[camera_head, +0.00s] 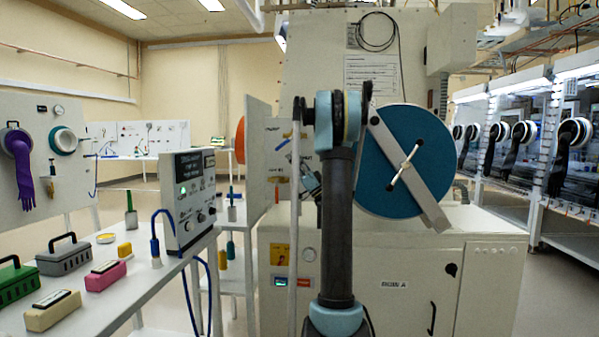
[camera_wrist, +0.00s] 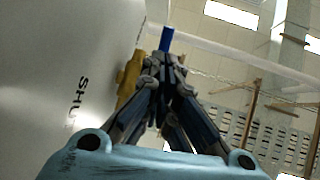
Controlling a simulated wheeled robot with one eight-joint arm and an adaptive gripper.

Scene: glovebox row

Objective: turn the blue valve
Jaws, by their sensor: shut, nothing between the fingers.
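The blue valve shows in the wrist view as a blue handle (camera_wrist: 166,39) just beyond my fingertips, with a yellow-brown body (camera_wrist: 129,78) to the left against a pale panel. My gripper (camera_wrist: 170,62) is shut and empty, its fingertips close below the blue handle in the picture. I cannot tell whether they touch it. In the head view my arm stands upright in the middle and partly covers the pale panel (camera_head: 258,150). The valve is not clear there.
A large blue disc (camera_head: 405,160) with a grey bar stands on the cabinet (camera_head: 400,284) right of my arm. A white table (camera_head: 120,318) at left carries a control box (camera_head: 188,198), toolboxes and small blocks. Glovebox stations (camera_head: 570,150) line the right side.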

